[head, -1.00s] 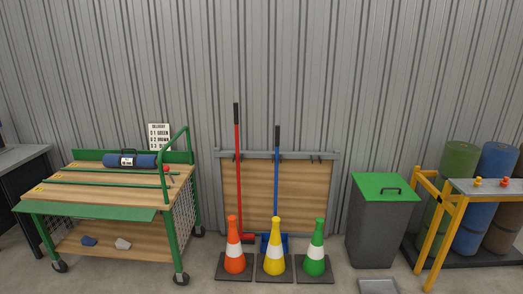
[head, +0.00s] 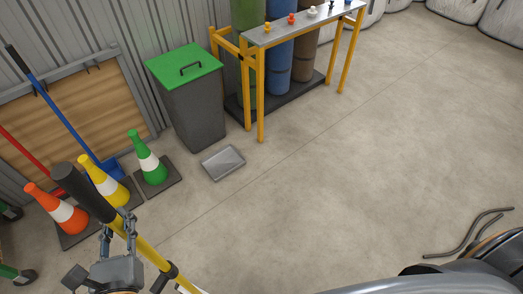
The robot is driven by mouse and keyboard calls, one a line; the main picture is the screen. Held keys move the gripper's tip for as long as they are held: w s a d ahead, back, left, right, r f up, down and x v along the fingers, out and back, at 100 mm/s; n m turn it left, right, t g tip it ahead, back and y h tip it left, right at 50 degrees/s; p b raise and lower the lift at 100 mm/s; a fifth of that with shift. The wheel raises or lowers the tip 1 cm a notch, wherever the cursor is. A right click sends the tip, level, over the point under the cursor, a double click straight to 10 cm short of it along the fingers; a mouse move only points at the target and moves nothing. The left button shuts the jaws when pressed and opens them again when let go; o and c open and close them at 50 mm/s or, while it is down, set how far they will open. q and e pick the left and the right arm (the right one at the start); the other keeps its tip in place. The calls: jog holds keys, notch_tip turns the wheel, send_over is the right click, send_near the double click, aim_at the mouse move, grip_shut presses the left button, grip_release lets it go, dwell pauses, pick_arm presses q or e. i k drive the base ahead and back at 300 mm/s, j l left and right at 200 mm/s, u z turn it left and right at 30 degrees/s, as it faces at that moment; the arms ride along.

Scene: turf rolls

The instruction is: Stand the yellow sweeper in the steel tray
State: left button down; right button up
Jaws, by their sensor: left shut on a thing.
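The yellow sweeper (head: 150,254) has a yellow pole with a thick dark grip at its upper end. It slants across the lower left of the head view, and its lower end runs out of the picture at the bottom. My left gripper (head: 118,229) is shut on the pole just below the dark grip. The steel tray (head: 223,163) is a small, shallow, empty grey tray flat on the floor, right of the green cone and in front of the bin. The sweeper's pole is apart from it in the picture. My right gripper is not in view.
Orange (head: 58,212), yellow (head: 103,182) and green (head: 150,160) cones stand left of the tray. A grey bin with a green lid (head: 185,68) stands behind it. A yellow-legged bench (head: 305,25) fronts the turf rolls. Floor to the right is clear.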

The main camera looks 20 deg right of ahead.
aim_at(221, 161)
jog(key=i+l+z, duration=0.2)
jog(key=i+z, duration=0.7)
jog(key=i, duration=0.15)
jog(key=i+z, duration=0.35)
jog(key=i, duration=0.35)
jog(key=i+j+z, duration=0.3)
jog(key=i, duration=0.35)
jog(key=i+l, duration=0.4)
jog(key=i, duration=0.25)
jog(key=i+u, duration=0.15)
jog(key=u, duration=0.2)
jog(key=i+u, duration=0.1)
jog(key=u, duration=0.25)
jog(key=i+l+u, duration=0.15)
jog(key=u, duration=0.15)
jog(key=i+u, duration=0.15)
jog(key=u, duration=0.3)
jog(key=i+u, duration=0.1)
jog(key=u, duration=0.35)
jog(key=i+u, duration=0.15)
jog(key=u, duration=0.25)
jog(key=i+u, duration=0.4)
jog(key=i+l+u, duration=0.2)
jog(key=u, duration=0.15)
jog(key=l+u, duration=0.15)
jog(key=u, duration=0.15)
